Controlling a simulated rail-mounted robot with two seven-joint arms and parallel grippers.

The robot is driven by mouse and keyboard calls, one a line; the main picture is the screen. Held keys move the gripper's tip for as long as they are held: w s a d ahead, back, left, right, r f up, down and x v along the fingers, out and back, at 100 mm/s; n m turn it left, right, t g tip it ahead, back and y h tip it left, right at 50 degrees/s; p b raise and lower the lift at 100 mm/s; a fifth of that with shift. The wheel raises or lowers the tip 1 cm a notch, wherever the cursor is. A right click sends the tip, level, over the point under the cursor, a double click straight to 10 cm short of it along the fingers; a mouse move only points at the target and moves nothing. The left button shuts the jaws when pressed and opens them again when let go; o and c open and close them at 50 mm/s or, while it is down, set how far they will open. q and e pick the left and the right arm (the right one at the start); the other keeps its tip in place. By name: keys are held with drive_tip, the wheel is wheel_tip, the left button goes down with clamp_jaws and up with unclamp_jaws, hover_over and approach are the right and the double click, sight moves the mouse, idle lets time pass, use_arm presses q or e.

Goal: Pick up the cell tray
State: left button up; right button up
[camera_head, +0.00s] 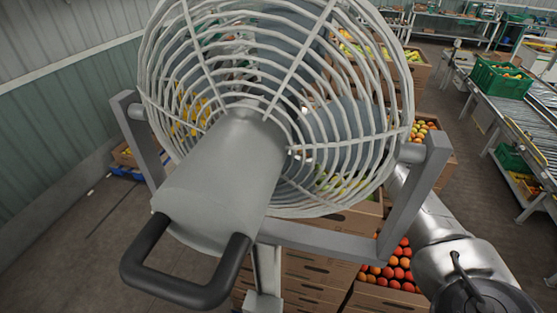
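I see no cell tray in the head view. A large grey fan (225,165) with a round wire cage and a black handle fills the middle of the picture and hides much of what lies behind it. A silver part of my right arm shows at the lower right, beside the fan's bracket. Neither of my grippers can be seen.
Stacked cardboard boxes (310,270) stand behind and below the fan, some with red and orange tomatoes (397,268). A roller conveyor (520,110) with a green crate (500,77) runs at the right.

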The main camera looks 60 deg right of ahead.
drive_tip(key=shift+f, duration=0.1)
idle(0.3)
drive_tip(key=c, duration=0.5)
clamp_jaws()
